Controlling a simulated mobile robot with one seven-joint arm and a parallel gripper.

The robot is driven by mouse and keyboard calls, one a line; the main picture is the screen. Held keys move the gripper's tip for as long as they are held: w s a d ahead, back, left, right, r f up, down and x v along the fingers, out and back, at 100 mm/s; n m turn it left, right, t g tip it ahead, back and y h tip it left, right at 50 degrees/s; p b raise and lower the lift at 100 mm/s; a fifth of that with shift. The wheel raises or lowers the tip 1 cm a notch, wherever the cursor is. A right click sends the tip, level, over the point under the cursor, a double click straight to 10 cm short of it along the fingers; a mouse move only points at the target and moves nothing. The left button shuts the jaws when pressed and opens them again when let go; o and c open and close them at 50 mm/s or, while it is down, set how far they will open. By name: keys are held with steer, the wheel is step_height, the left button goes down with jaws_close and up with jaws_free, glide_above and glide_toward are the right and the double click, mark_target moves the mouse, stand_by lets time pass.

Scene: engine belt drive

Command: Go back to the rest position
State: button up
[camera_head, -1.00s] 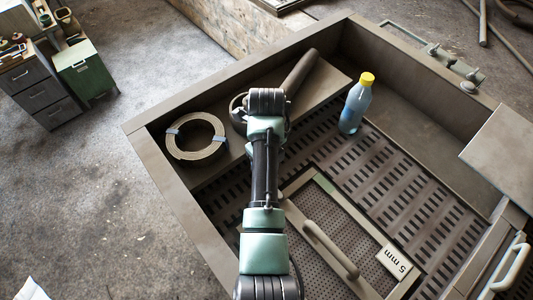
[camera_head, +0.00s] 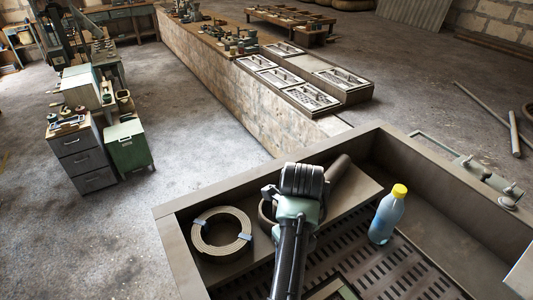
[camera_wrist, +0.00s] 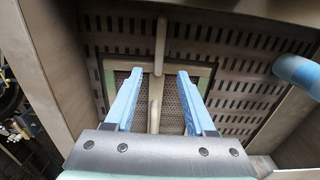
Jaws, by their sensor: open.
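My gripper (camera_wrist: 157,100) shows in the wrist view with its two blue fingers apart and nothing between them. Below and beyond the fingers is a framed mesh sieve (camera_wrist: 170,90) with a bar handle (camera_wrist: 154,116), lying on the slotted floor of a metal bin. In the head view my arm reaches over the bin (camera_head: 186,262), and the gripper's fingers are hidden there. No contact between the fingers and anything shows.
In the bin are a coiled belt (camera_head: 220,252) on the left and a blue bottle with a yellow cap (camera_head: 387,215) on the right, close to my arm. A long bench (camera_head: 255,98), a green cabinet (camera_head: 128,148) and grey drawers (camera_head: 80,160) stand beyond. The floor between is clear.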

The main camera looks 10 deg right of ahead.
steer(key=w+r+n+t+h+b, duration=0.1)
steer(key=w+r+n+t, duration=0.35)
steer(key=r, duration=0.25)
steer(key=w+a+r+n+t+h+b, duration=0.1)
steer(key=w+r+n+t+b, duration=0.15)
steer(key=r+n+t, duration=0.4)
steer(key=w+r+n+t+h+b, duration=0.1)
steer(key=w+r+n+t, duration=0.1)
steer(key=w+r+n, duration=0.45)
steer(key=s+a+r+n+t+b, duration=0.1)
steer(key=s+a+r+n+t, duration=0.2)
steer(key=r, duration=0.6)
steer(key=s+a+r+n+t+b, duration=0.1)
steer(key=s+a+r+n+t, duration=0.15)
steer(key=s+r+t, duration=0.4)
steer(key=s+a+r+n+t+y+b, duration=0.1)
steer(key=s+a+r+n+t+y, duration=0.2)
steer(key=s+r+n, duration=0.5)
steer(key=s+a+r+t, duration=0.1)
steer(key=s+r, duration=0.3)
steer(key=r, duration=0.1)
steer(key=shift+r+n+t, duration=0.3)
steer(key=shift+t, duration=0.05)
steer(key=shift+a, duration=0.1)
